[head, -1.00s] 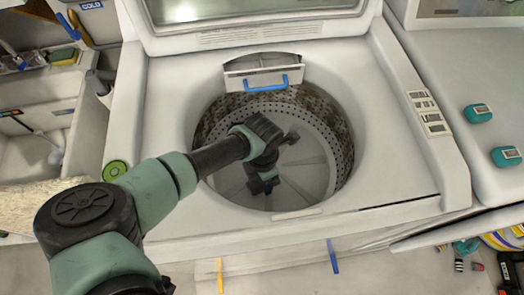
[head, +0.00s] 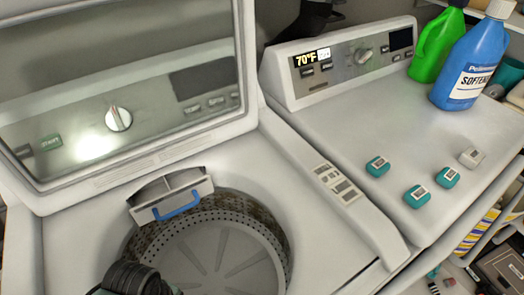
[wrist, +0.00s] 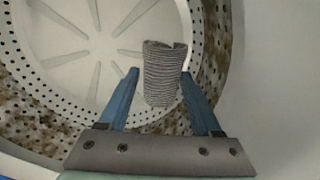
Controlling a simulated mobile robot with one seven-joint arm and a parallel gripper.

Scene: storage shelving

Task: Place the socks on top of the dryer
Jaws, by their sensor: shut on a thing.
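In the wrist view, my gripper (wrist: 160,76) has its two blue fingers on either side of a grey ribbed sock (wrist: 163,70). The sock stands roughly upright between the fingertips, with the washer drum behind it. Only one sock shows in the grip. In the head view, a dark part of my arm shows at the bottom left, and the fingers and sock are out of that picture. The dryer (head: 395,125) is the white machine at right, with a control panel at its back.
The open washer drum (head: 215,255) is at lower left, under a raised lid (head: 120,110). On the dryer stand a green bottle (head: 434,45), a blue softener bottle (head: 468,65), several small teal things (head: 417,196) and a pale one (head: 472,157). The dryer's middle is clear.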

